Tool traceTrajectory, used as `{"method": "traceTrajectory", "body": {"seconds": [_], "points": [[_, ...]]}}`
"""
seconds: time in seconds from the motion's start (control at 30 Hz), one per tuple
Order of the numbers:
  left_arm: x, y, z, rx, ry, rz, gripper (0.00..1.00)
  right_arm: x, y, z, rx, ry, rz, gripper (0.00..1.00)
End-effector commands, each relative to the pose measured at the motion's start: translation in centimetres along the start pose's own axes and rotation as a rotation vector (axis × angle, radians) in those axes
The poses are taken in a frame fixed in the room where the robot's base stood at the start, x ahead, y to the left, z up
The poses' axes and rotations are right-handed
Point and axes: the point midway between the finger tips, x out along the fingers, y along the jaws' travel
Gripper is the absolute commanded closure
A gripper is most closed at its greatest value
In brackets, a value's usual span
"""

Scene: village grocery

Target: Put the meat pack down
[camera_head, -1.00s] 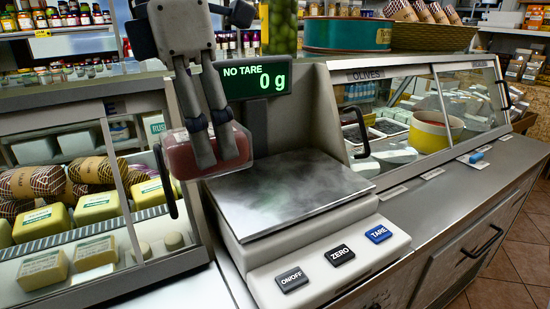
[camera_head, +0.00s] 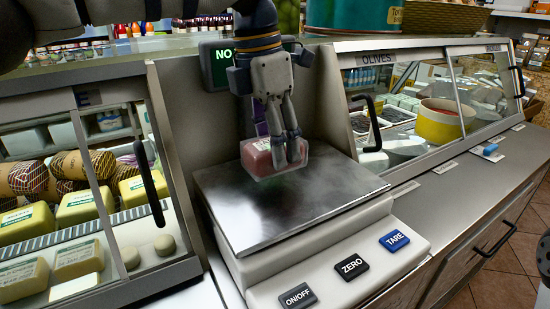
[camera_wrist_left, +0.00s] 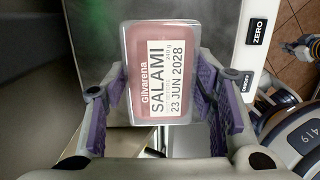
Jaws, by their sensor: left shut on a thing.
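The meat pack (camera_head: 256,158) is a pink-red pack under clear plastic. In the left wrist view the pack (camera_wrist_left: 137,38) shows a white label reading "SALAMI". My left gripper (camera_head: 289,160) is shut on it, with purple-padded fingers at its two sides. It holds the pack over the back middle of the scale's bare steel plate (camera_head: 260,218). The pack looks close to the plate, but I cannot tell whether it touches.
The scale's display (camera_head: 219,62) is mostly hidden behind my arm. Buttons, including the blue TARE button (camera_head: 394,240), line the scale's front. A glass cheese case (camera_head: 85,130) stands at left and an olive case (camera_head: 362,75) at right. The plate's front is clear.

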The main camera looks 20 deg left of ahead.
Motion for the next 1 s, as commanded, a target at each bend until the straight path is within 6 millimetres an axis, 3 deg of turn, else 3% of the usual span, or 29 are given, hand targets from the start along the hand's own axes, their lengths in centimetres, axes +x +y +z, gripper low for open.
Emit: {"method": "traceTrajectory", "body": {"seconds": [0.03, 0.13, 0.5, 0.53, 0.6, 0.9, 1.0], "points": [[1.5, 0.2, 0.0, -0.002, 0.008, -0.005, 0.90, 0.2, 0.0, 0.1, 0.000, -0.006, 0.000, 1.00], [2.8, 0.2, -0.3, 0.000, 0.003, -0.001, 0.90, 0.0, 0.0, 0.0, 0.000, 0.000, 0.000, 1.00], [3.4, 0.3, -0.4, -0.002, 0.001, 0.000, 0.90, -0.1, 0.0, -0.1, 0.000, 0.005, 0.000, 1.00], [3.5, 0.3, -0.4, -0.002, 0.002, -0.001, 0.44, -0.1, 0.0, -0.1, 0.000, 0.004, 0.000, 1.00], [3.5, 0.3, -0.4, -0.002, 0.002, -0.001, 0.28, -0.1, 0.0, -0.1, 0.000, 0.003, 0.000, 1.00], [3.5, 0.3, -0.4, -0.002, 0.002, -0.001, 0.28, -0.1, 0.0, 0.0, 0.000, 0.002, 0.000, 1.00], [2.4, 0.3, -0.3, -0.002, 0.001, 0.001, 0.28, 0.0, 0.0, 0.0, 0.000, 0.000, 0.000, 1.00]]}}
